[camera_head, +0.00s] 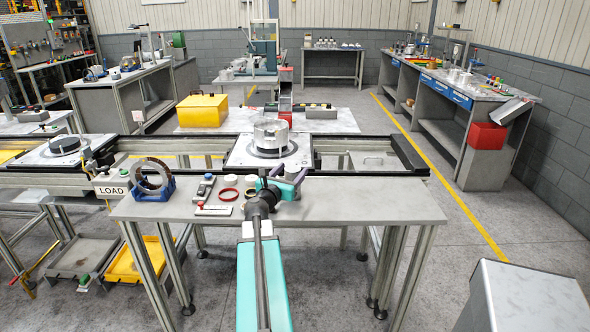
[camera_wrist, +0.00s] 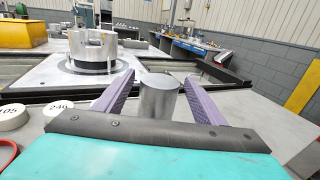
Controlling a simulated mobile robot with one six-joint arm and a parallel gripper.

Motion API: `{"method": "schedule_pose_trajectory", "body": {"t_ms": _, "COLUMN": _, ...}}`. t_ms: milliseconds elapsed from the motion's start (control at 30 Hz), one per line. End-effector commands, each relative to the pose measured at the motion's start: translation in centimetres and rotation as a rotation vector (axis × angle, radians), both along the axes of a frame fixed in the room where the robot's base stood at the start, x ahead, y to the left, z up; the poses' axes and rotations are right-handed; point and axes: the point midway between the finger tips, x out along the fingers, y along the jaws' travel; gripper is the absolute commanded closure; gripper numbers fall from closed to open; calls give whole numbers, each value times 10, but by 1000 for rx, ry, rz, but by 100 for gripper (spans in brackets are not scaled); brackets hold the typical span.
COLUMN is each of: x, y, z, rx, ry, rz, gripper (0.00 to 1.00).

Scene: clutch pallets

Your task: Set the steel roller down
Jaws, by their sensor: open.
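The steel roller (camera_wrist: 160,98) is a plain grey cylinder, upright between the two purple fingers of my gripper (camera_wrist: 160,77) in the wrist view. The fingers are open, one on each side of it. Its lower end is hidden behind the gripper's dark front bar, so I cannot see its contact with the bench. In the head view my gripper (camera_head: 287,181) is low over the grey workbench (camera_head: 370,202), right of the middle of its back edge. I cannot make out the roller clearly there.
Behind the bench, a metal clutch part (camera_head: 271,135) sits on a pallet (camera_head: 240,157) on the conveyor. Left of my gripper lie white discs (camera_wrist: 60,107), a red ring (camera_head: 228,194), small tools and a large ring in a blue stand (camera_head: 153,188). The bench's right side is clear.

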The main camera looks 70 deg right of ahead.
Motion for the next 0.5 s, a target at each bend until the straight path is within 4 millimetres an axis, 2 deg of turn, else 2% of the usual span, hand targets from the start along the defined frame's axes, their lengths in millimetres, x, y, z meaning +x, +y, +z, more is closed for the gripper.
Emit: {"method": "schedule_pose_trajectory", "body": {"t_ms": 500, "x": -1, "y": 56, "z": 2, "rx": 1, "ry": 1, "rz": -1, "gripper": 36}}
